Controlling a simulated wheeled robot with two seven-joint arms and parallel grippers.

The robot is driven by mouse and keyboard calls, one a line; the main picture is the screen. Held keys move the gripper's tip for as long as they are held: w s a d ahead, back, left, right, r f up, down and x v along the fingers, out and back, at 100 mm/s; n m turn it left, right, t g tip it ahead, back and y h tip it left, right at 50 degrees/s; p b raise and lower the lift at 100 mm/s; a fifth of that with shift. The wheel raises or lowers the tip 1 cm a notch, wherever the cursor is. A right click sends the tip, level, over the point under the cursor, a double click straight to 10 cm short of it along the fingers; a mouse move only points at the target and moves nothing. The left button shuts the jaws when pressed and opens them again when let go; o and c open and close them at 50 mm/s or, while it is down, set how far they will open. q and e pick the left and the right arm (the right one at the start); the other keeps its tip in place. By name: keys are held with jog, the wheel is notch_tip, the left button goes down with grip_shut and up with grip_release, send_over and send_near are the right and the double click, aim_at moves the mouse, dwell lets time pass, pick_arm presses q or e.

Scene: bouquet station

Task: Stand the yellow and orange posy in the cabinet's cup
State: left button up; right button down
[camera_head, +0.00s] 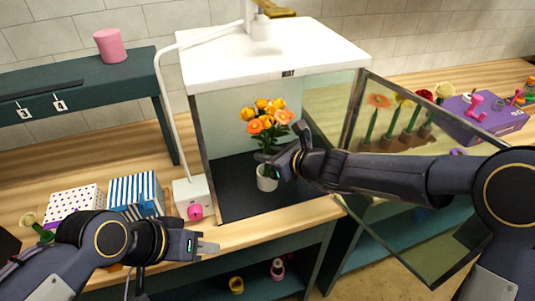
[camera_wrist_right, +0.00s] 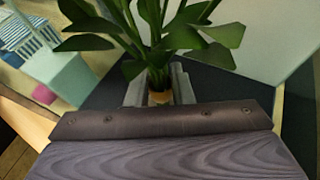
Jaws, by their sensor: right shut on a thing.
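The yellow and orange posy (camera_head: 266,122) is upright inside the cabinet (camera_head: 270,62), with its leaves (camera_wrist_right: 150,35) filling the top of the right wrist view. My right gripper (camera_head: 272,160) reaches in through the open front and is shut on the posy's stems; a tan band (camera_wrist_right: 159,97) shows between its fingers (camera_wrist_right: 158,88). The white cup (camera_head: 267,182) stands on the cabinet's dark floor, directly below the posy in the head view. The gripper hides the stem ends, so I cannot tell whether they are inside the cup. My left gripper (camera_head: 207,247) is low, outside the cabinet; its finger gap is unclear.
The glass door (camera_head: 400,215) is swung open to the right, beneath my right arm. Flowers in a brown holder (camera_head: 385,142) and a purple box (camera_head: 487,122) stand behind it. Patterned boxes (camera_head: 136,190) and a white lamp base (camera_head: 192,193) stand left of the cabinet.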

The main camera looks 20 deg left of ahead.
jog(key=shift+f, duration=0.2)
jog(key=c, duration=0.6)
grip_release()
jog(key=shift+c, duration=0.2)
jog(key=shift+d, duration=0.1)
jog(key=p+v, duration=0.1)
jog(key=v, duration=0.8)
dwell(0.8)
dwell(0.5)
